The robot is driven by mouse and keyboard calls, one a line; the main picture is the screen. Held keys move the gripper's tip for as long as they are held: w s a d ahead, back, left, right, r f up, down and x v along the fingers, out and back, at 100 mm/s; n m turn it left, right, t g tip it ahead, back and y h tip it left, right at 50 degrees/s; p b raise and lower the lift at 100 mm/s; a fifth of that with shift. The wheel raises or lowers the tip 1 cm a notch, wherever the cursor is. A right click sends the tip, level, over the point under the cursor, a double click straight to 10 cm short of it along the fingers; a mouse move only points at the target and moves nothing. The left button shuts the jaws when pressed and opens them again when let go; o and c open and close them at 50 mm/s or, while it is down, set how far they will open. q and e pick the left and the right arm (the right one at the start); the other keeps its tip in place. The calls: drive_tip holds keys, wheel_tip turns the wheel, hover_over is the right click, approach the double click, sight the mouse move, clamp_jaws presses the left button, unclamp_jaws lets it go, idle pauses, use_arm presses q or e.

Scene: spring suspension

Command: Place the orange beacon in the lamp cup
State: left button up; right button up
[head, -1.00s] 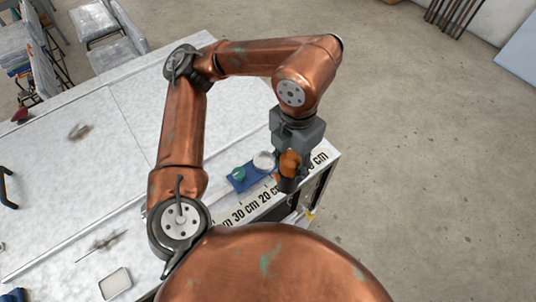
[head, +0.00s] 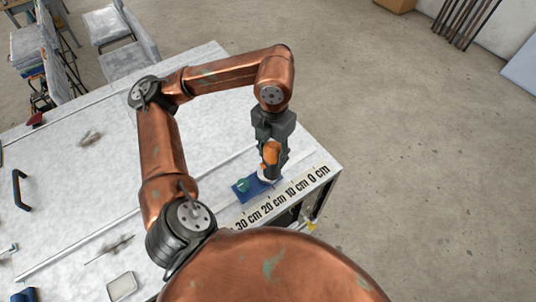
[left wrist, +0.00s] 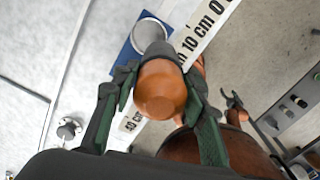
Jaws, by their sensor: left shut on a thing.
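My left gripper (head: 270,164) is shut on the orange beacon (head: 271,152). In the left wrist view the beacon (left wrist: 160,90) sits between the two fingers (left wrist: 155,105), with its rounded orange end towards the camera. The white round lamp cup (left wrist: 149,35) stands on a blue base (left wrist: 122,62), just beyond the beacon. In the head view the gripper and beacon are over the cup's end of the blue base (head: 240,194) and hide much of the cup. I cannot tell whether the beacon touches the cup. My right gripper is not in view.
A printed centimetre scale (head: 280,200) runs along the table's front edge. A shallow tray (head: 121,286) and a black handle (head: 20,189) lie farther left. The table's middle is mostly clear.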

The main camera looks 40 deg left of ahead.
use_arm(q)
drive_tip(key=a+f, duration=0.1)
drive_tip(key=w+a+f+p, duration=0.1)
drive_tip(key=f, duration=0.1)
drive_tip(key=shift+w+a, duration=0.15)
drive_tip(key=shift+a, duration=0.05)
drive_tip(key=f, duration=0.4)
drive_tip(key=shift+w+a+f+p, duration=0.15)
drive_tip(key=shift+w+a+p, duration=0.1)
drive_tip(key=shift+p, duration=0.1)
drive_tip(key=o, duration=1.3)
drive_tip(key=shift+c, duration=0.2)
